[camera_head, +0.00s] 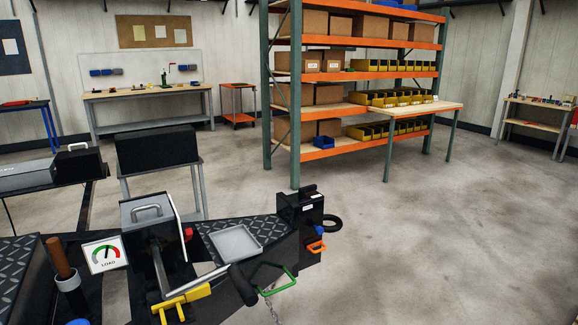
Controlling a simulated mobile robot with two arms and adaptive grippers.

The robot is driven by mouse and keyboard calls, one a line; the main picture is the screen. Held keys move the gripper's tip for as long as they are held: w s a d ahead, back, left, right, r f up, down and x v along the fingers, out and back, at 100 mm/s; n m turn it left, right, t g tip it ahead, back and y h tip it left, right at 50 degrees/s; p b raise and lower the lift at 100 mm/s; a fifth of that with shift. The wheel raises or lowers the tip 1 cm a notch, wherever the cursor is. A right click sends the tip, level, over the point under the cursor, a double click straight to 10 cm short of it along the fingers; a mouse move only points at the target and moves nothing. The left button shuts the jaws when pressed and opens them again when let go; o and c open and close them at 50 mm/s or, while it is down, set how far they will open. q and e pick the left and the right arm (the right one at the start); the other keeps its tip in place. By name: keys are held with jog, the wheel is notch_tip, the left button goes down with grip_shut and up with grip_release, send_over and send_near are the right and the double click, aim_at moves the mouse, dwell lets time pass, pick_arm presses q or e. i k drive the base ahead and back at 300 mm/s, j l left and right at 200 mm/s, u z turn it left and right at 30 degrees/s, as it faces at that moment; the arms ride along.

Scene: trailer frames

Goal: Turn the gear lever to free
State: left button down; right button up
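A black trailer frame (270,228) with a coupler block (308,215) fills the lower left. On it stands a housing (137,212) with a grey handle on top and a grey bar in its open side. A red knob (188,234) shows at its right edge. A yellow handle-shaped part (182,302) sits low in front. A lever with a brown grip (60,258) stands upright at the left. I cannot tell which part is the gear lever or how it is set. Neither of my grippers is in view.
A white gauge plate marked LOAD (105,254), a grey tray (234,243), a green handle (277,282) and a chain are close by. A black box (157,148) stands behind. An orange shelf rack (350,90) and workbenches line the back. The floor at right is clear.

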aim_at(188, 235)
jog(key=u, duration=1.25)
jog(key=i+l+u, duration=0.2)
jog(key=l, duration=0.85)
jog(key=l+u, duration=0.2)
jog(key=l, duration=0.8)
